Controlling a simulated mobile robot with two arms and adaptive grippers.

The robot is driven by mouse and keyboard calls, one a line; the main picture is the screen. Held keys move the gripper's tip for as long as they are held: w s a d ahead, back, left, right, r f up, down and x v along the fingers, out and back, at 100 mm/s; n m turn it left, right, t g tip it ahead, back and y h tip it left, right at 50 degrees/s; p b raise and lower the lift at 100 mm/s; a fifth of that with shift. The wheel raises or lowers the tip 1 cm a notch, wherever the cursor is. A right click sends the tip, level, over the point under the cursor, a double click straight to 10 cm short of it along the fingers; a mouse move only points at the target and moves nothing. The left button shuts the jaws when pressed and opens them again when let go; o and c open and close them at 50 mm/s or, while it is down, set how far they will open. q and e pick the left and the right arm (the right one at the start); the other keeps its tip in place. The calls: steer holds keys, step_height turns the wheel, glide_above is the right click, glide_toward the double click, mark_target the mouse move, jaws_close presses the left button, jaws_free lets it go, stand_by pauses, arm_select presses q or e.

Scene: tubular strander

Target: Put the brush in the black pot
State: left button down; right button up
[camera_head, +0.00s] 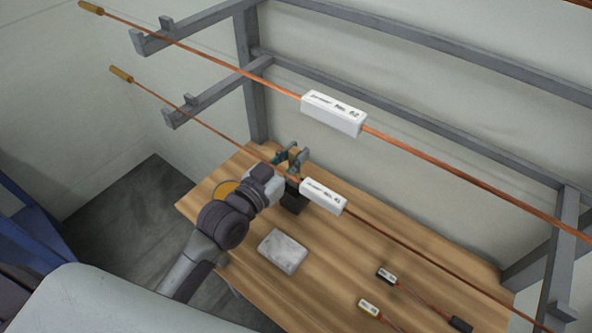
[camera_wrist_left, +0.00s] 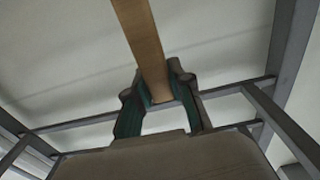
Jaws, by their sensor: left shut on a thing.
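My left gripper (camera_head: 292,157) reaches over the back left of the wooden table, by the lower copper rod. In the left wrist view its teal fingers (camera_wrist_left: 160,105) are shut on a flat tan wooden piece (camera_wrist_left: 143,45), which looks like the brush's handle. The brush's bristles are not visible, and I cannot make out the brush in the head view. The black pot (camera_head: 293,203) stands on the table just below the gripper, partly hidden by the gripper and a white label block. I cannot tell whether the brush touches the pot. My right gripper is not in view.
Two copper rods with white label blocks (camera_head: 334,113) (camera_head: 323,195) cross above the table (camera_head: 345,245) on a grey metal rack (camera_head: 250,75). A grey slab (camera_head: 283,252), a yellow disc (camera_head: 225,188) and small corded tools (camera_head: 387,276) lie on the table.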

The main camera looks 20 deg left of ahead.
arm_select(q)
step_height(320, 180, down, 4)
steer(key=shift+w+f, duration=0.1)
steer(key=shift+w, duration=0.05)
steer(key=shift+f, duration=0.15)
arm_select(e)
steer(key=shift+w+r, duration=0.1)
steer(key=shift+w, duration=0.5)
arm_select(q)
steer(key=c, duration=1)
jaws_free()
steer(key=shift+f, duration=0.1)
steer(key=shift+c, duration=0.2)
steer(key=b+v, duration=0.2)
steer(key=v, duration=1)
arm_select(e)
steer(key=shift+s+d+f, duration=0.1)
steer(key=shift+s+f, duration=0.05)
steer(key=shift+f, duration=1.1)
